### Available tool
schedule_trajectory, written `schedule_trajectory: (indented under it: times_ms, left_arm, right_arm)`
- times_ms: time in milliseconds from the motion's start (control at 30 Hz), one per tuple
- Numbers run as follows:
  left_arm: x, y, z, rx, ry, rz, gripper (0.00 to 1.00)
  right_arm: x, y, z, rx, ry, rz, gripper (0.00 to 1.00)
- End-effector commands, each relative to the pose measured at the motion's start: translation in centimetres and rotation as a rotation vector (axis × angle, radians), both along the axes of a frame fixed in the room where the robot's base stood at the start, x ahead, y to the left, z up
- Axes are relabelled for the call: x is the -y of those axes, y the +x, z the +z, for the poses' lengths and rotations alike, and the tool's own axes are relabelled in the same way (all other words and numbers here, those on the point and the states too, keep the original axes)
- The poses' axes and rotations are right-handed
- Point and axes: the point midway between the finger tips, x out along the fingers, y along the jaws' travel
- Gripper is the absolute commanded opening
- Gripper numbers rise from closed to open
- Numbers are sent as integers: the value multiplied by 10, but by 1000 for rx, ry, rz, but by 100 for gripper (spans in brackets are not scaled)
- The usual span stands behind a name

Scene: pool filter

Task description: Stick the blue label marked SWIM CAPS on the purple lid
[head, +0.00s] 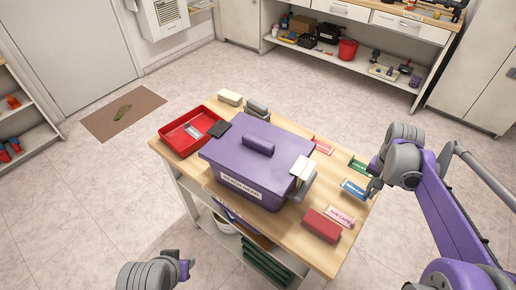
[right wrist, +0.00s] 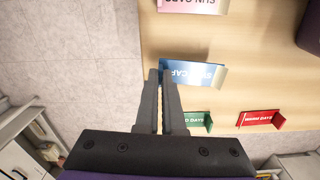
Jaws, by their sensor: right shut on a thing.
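The blue label (head: 355,188) lies near the right edge of the wooden table. It also shows in the right wrist view (right wrist: 203,74), with part of its white lettering covered by my fingers. My right gripper (head: 373,185) is shut on its near edge; the fingertips (right wrist: 160,76) overlap the label in the wrist view. The purple lid (head: 280,142) sits on a purple box in the middle of the table and has a raised handle. My left gripper (head: 186,269) is at the bottom left, off the table; its finger opening is unclear.
On the table (head: 290,225) are a red tray (head: 164,139), a pink label (head: 341,216), a green label (head: 359,165), a red label (head: 322,146) and a red block (head: 321,226). A white-topped grey object (head: 303,168) stands against the box's right side.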

Motion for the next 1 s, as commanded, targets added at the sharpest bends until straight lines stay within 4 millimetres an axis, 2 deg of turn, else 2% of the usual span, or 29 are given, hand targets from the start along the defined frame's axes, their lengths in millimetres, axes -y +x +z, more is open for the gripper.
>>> schedule_trajectory:
  times_ms: [433,1000]
  left_arm:
    - [0,0,4,1,0,0,35]
    - [0,5,38,12,0,0,35]
  right_arm:
    - [0,0,5,0,0,0,0]
    - [0,0,49,1,-1,0,0]
